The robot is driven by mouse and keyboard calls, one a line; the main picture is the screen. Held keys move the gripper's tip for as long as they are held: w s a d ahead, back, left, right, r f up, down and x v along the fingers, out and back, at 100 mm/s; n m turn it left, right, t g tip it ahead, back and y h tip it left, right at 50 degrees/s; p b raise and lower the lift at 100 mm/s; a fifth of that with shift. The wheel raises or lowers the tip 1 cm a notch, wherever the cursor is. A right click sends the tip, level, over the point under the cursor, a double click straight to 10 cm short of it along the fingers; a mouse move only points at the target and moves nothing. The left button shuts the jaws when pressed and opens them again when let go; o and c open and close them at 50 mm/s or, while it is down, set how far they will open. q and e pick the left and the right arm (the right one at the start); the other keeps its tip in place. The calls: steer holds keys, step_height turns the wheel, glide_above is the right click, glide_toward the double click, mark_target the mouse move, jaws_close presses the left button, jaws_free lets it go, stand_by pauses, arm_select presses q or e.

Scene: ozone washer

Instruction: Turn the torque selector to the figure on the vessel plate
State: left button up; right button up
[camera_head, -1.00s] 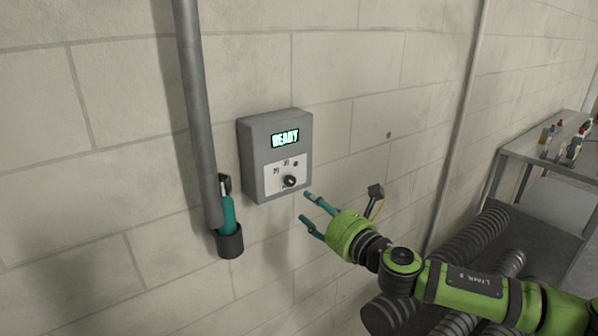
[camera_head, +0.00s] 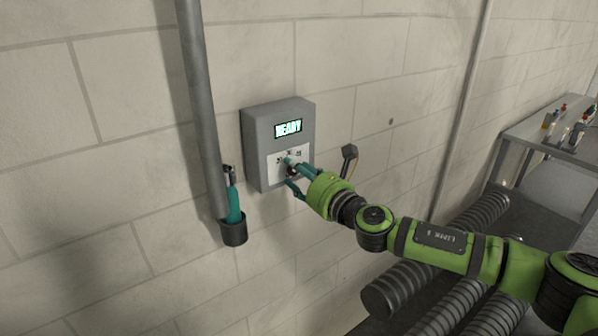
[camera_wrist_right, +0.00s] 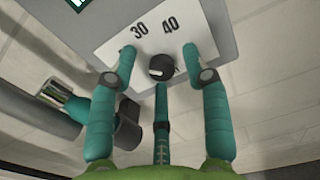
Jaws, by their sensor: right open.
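The torque selector is a small black knob (camera_wrist_right: 160,67) with a pale pointer mark, on a white dial plate (camera_wrist_right: 105,50) printed with 30 and 40 in the right wrist view. The plate is on the front of a grey wall box (camera_head: 258,150), whose lit display (camera_head: 288,128) reads READY. My right gripper (camera_head: 287,172) is open at the dial, its teal fingers partly hiding it in the head view. In the wrist view its fingers stand around the knob with visible gaps; contact cannot be told. My left gripper is out of view. I see no vessel plate.
A grey vertical pipe (camera_head: 196,110) runs down left of the box. A dark cup (camera_head: 233,232) beside it holds a teal-handled tool (camera_head: 234,203). Ribbed hoses (camera_head: 440,250) lie lower right. A table (camera_head: 545,140) with small bottles stands at the far right.

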jaws_close()
steer(key=shift+r+m, duration=0.1)
steer(key=shift+m, duration=0.2)
steer(key=shift+w+d+m+p, duration=0.1)
steer(key=shift+m+p, duration=1.3)
steer(key=shift+m, duration=2.9)
steer(key=shift+d+m+p, duration=0.1)
steer(key=shift+m+p, duration=1.25)
steer(key=shift+m, duration=2.95)
